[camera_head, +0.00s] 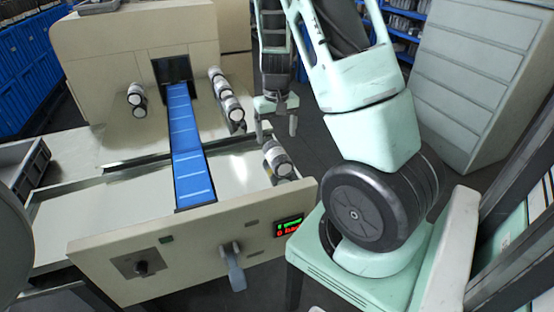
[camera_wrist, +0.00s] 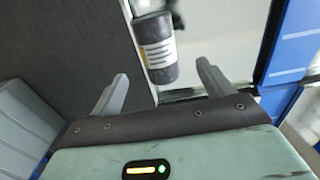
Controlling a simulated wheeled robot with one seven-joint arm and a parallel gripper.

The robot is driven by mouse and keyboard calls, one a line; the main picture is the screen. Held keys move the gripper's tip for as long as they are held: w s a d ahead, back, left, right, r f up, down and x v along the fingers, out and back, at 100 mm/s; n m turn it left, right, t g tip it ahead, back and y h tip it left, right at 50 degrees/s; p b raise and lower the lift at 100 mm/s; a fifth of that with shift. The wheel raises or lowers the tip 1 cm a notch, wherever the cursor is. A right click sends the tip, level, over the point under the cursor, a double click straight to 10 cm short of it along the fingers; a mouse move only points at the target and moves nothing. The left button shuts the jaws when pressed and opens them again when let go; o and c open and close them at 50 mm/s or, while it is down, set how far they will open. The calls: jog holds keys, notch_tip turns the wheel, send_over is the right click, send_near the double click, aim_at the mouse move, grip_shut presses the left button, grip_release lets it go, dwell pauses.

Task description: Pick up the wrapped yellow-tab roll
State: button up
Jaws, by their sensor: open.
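A dark wrapped roll (camera_wrist: 157,60) with a white label and thin yellow-orange marks lies ahead of my fingers in the wrist view. In the head view a dark-and-white roll (camera_head: 278,158) lies at the right edge of the machine's deck, just below my gripper (camera_head: 277,133); it appears to be the same one. My gripper also shows in the wrist view (camera_wrist: 162,74), open and empty, with one finger to each side of the roll's near end. I cannot tell the exact gap in depth. No distinct yellow tab shows on the rolls in the head view.
A blue conveyor belt (camera_head: 186,147) runs down the middle of the cream machine (camera_head: 140,35). A grey crate (camera_head: 22,165) is at left.

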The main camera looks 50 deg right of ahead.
aim_at(278, 150)
jog(key=shift+s+d+f, duration=0.1)
jog(key=shift+d+f, duration=0.05)
jog(key=shift+f, duration=3.85)
jog(key=c, duration=1.3)
